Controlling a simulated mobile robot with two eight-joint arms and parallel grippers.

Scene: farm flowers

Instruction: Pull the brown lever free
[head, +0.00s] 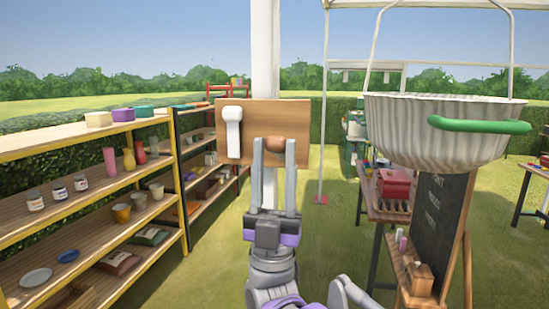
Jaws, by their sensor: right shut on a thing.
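The brown lever (274,144) shows as a rounded brown knob in front of a wooden board (262,111) fixed to a white post. My right gripper (274,150) reaches up from below, with its two grey fingers on either side of the brown lever and shut on it. The fingers hide part of the lever, and I cannot tell how it joins the board. A white lever (234,132) hangs on the left part of the same board, apart from my gripper. My left gripper is not in view.
Wooden shelves (95,203) with jars, cups and vases stand on the left. A large ribbed hanging basket (440,130) with a green handle is at the right, above a chalkboard (437,225) and a table (375,205). Grass between is open.

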